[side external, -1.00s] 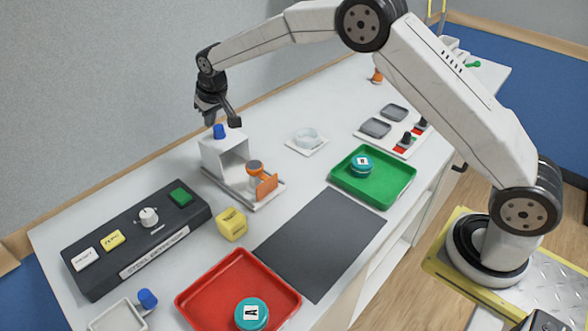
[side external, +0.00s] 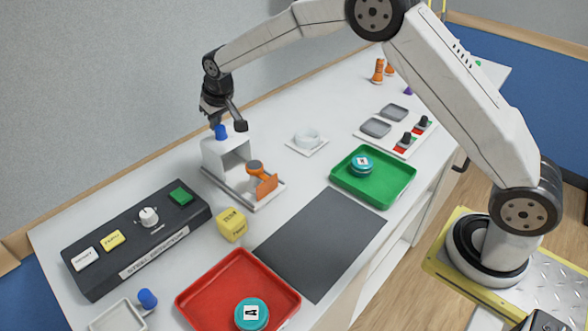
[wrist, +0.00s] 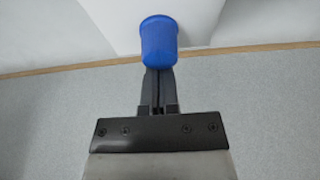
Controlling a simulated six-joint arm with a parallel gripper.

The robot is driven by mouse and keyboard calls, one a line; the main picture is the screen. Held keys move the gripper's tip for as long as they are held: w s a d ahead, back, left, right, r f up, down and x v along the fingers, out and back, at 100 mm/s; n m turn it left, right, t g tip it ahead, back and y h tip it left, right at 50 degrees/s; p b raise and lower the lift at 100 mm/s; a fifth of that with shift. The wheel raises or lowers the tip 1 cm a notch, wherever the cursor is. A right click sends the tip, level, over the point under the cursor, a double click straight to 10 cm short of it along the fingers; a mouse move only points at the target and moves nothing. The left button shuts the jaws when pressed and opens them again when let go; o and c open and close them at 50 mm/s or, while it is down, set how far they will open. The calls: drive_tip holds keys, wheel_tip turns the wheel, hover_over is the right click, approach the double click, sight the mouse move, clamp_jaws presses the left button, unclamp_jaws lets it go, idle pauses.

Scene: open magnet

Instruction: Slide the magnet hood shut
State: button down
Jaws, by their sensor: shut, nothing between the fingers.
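The white magnet hood (side external: 214,152) is a box with an open right end and a blue knob (side external: 221,132) on top. It sits at the left part of its grey base rail (side external: 246,202). My gripper (side external: 216,124) is shut and empty, just behind the knob. In the wrist view the blue knob (wrist: 159,40) is right at my closed fingertips (wrist: 160,72) and hides their ends; I cannot tell whether they touch.
A black detector panel (side external: 135,240) lies to the left, with a yellow block (side external: 231,224) in front. A white dish (side external: 307,139) on a plate stands to the right. Green (side external: 400,188) and red (side external: 190,300) trays flank a bare dark mat (side external: 320,240).

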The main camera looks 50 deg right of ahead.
sight(231, 142)
drive_tip(key=s, duration=1)
drive_tip(key=shift+s, duration=0.25)
drive_tip(key=shift+s+f, duration=0.15)
drive_tip(key=shift+s, duration=0.15)
drive_tip(key=shift+w, duration=0.1)
drive_tip(key=shift+w+r, duration=0.2)
drive_tip(key=shift+w, duration=2)
drive_tip(key=v, duration=1)
